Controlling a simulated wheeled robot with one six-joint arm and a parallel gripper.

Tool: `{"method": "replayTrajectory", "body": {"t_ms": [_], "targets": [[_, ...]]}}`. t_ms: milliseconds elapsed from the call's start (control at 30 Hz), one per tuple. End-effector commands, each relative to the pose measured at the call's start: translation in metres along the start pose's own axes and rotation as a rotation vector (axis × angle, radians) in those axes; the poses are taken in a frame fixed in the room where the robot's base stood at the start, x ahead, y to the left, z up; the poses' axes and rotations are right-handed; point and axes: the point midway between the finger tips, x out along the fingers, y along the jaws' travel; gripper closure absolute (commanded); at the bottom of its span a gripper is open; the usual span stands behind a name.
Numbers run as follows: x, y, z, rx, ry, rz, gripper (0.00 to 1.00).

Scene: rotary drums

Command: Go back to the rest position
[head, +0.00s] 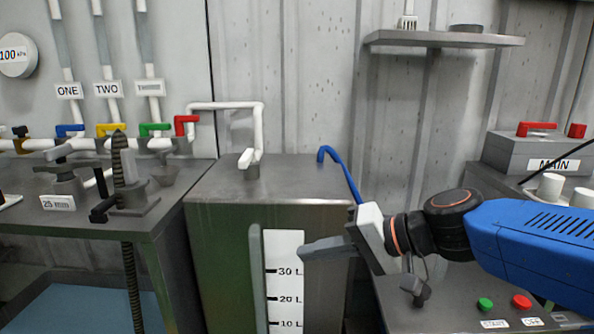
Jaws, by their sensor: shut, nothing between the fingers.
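My gripper (322,249) is in front of the tank's right half, with its fingers pointing left. It is shut and empty. My blue arm reaches in from the right edge. The metal tank (215,240) stands in the middle, with a white level scale (285,250) marked 10 L, 20 L and 30 L on its front. My gripper's tip is just right of the scale; I cannot tell how far it is from the tank. My wrist hides part of the tank's right side and of the right bench.
Colored valve handles (110,129) line the wall pipe. A blue hose (345,175) runs behind my gripper. The right bench (440,310) has green (485,304) and red (521,302) buttons. A shelf (445,39) hangs above.

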Motion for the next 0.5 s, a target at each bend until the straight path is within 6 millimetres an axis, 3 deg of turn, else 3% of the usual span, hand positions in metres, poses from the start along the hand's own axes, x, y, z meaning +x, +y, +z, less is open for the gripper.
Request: {"method": "replayTrajectory", "body": {"t_ms": [267, 500], "targets": [[-0.049, 0.093, 0.037, -0.138, -0.029, 0.335, 1.00], [-0.109, 0.171, 0.056, -0.231, -0.024, 0.650, 1.00]]}}
